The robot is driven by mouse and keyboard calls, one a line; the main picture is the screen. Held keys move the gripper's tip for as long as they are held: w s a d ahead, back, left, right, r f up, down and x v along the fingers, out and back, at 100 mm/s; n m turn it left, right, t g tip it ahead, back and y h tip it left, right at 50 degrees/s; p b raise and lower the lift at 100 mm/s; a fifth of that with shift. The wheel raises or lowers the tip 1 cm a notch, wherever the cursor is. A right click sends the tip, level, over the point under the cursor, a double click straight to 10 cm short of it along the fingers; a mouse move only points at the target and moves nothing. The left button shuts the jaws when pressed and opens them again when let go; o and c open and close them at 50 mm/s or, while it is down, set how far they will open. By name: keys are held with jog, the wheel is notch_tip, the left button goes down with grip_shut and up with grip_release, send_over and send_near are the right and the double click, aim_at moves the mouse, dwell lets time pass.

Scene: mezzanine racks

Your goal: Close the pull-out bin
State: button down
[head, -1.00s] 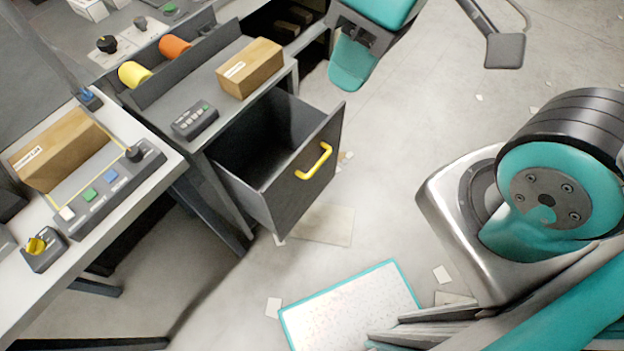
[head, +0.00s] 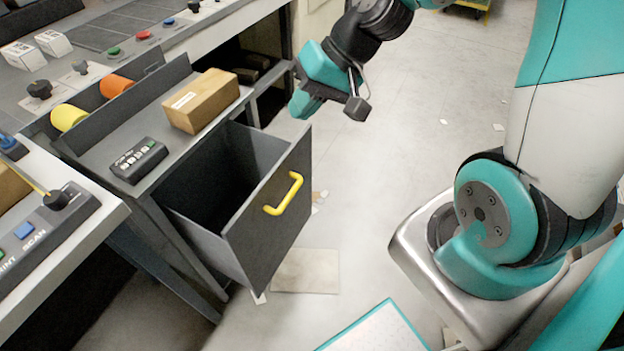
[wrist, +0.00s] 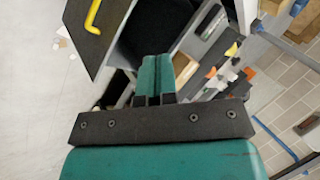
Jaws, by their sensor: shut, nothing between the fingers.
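The pull-out bin (head: 262,222) is a dark grey drawer under the counter with a yellow handle (head: 284,194) on its front. It stands well out, and its empty dark inside shows from above. In the wrist view the bin front (wrist: 98,38) with its yellow handle (wrist: 93,14) is at the upper left. My gripper (head: 304,102) is above and beyond the bin's far upper corner, apart from it as far as I can see. In the wrist view my gripper's fingers (wrist: 155,62) are together with nothing between them.
A cardboard box (head: 201,101) and a dark keypad (head: 139,160) sit on the counter above the bin. Yellow and orange rolls (head: 117,86) lie behind. A control bench (head: 95,235) stands at the left. The floor (head: 400,150) before the bin is mostly open, with scattered paper.

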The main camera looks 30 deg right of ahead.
jog(key=w+d+f+m+t+h+b, duration=0.1)
jog(key=w+d+f+m+t+b, duration=0.3)
jog(key=d+f, duration=0.6)
jog(key=d+f+m+t+h+b, duration=0.1)
jog(key=d+f+m+b, duration=0.55)
jog(key=f, duration=0.75)
send_near(307, 157)
jog(key=x, duration=0.5)
jog(key=shift+s+f, duration=0.2)
jog(key=shift+f, duration=0.45)
jog(key=shift+w+a, duration=0.3)
jog(key=shift+w, duration=0.4)
